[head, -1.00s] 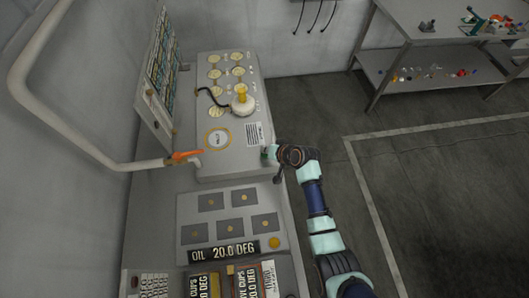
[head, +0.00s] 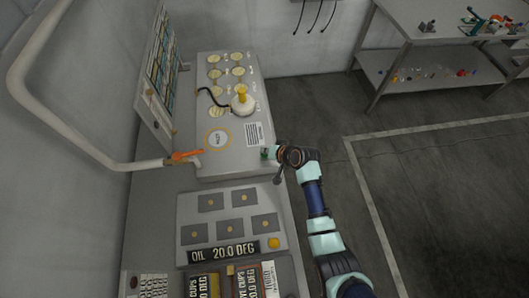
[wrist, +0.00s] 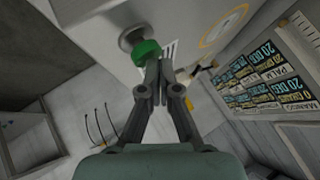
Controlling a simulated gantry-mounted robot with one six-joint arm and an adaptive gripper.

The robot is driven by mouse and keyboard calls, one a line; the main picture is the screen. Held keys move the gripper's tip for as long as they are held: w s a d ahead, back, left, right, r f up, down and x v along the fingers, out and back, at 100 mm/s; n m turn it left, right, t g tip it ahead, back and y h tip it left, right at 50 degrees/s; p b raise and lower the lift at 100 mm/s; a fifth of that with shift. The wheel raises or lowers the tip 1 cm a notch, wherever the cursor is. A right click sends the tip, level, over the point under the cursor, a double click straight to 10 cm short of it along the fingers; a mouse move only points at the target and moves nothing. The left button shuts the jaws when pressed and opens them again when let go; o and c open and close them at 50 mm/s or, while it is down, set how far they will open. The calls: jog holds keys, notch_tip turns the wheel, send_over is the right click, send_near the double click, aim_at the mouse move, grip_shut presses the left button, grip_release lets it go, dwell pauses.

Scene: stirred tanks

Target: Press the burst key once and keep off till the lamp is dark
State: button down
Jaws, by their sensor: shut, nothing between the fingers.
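A green round button (wrist: 147,50) sits on the side face of the grey housing; I cannot read a label that marks it as the burst key. In the head view the green piece (head: 264,153) shows small at the housing's right side, beside my gripper. My gripper (wrist: 158,66) is shut and empty. Its fingertips are at the button's lower edge in the wrist view; I cannot tell whether they touch it. A round amber disc (head: 274,243) on the lower panel may be the lamp; whether it is lit is unclear.
An oil display (head: 222,251) reads 20.0 DEG. Open floor (head: 430,180) and a metal bench (head: 440,75) lie right.

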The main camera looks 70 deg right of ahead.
jog(key=shift+f, duration=0.3)
jog(key=shift+r+p, duration=0.45)
notch_tip(320, 180, up, 6)
jog(key=p, duration=0.5)
jog(key=shift+r+p, duration=0.1)
jog(key=shift+p, duration=0.3)
dwell(0.5)
